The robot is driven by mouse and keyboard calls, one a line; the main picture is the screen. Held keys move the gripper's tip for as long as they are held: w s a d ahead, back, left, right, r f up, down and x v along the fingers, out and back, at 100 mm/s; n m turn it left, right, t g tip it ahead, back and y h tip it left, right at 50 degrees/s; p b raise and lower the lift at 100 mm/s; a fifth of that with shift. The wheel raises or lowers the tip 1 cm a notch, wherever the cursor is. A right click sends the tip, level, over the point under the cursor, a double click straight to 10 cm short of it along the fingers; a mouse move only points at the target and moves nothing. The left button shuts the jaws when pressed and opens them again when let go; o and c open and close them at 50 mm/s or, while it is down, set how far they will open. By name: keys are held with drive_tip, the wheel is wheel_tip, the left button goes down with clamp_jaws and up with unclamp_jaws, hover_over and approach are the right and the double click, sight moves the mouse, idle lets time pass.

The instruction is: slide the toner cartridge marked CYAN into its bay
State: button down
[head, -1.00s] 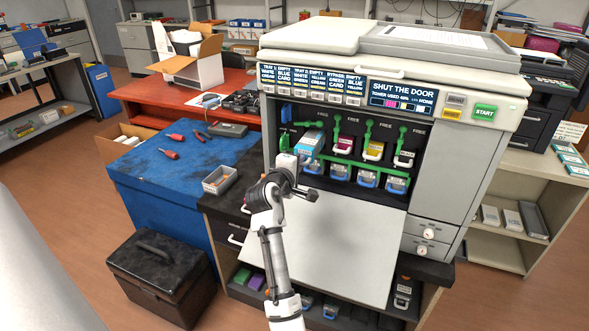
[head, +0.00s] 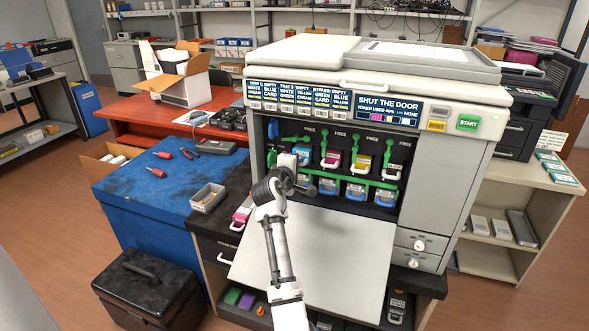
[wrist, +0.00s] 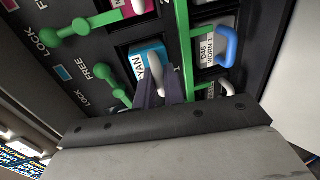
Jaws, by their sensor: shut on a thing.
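The CYAN toner cartridge (head: 303,151) sits in the leftmost bay of the open copier, beside the magenta one. In the wrist view its blue face (wrist: 148,52) shows part of the word CYAN and lies close to the dark bay panel. My gripper (wrist: 163,88) is shut on the cartridge's white handle (wrist: 155,66). In the head view my gripper (head: 293,162) covers the lower part of the cartridge. A green lever (wrist: 108,80) beside the cyan bay stands between its FREE and LOCK marks; its exact setting is unclear.
A magenta cartridge (head: 331,158) and a yellow one (head: 361,163) fill neighbouring bays. A green bar (head: 350,179) and blue-handled containers (head: 355,191) run below. The copier's lowered door (head: 320,250) is under my arm. A small grey tray (head: 208,197) stands left.

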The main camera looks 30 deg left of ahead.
drive_tip(key=c, duration=1.4)
unclamp_jaws()
drive_tip(key=shift+o, duration=1)
drive_tip(key=shift+f, duration=0.15)
drive_tip(key=shift+o, duration=1)
drive_tip(key=shift+r, duration=0.2)
drive_tip(key=shift+s, duration=0.1)
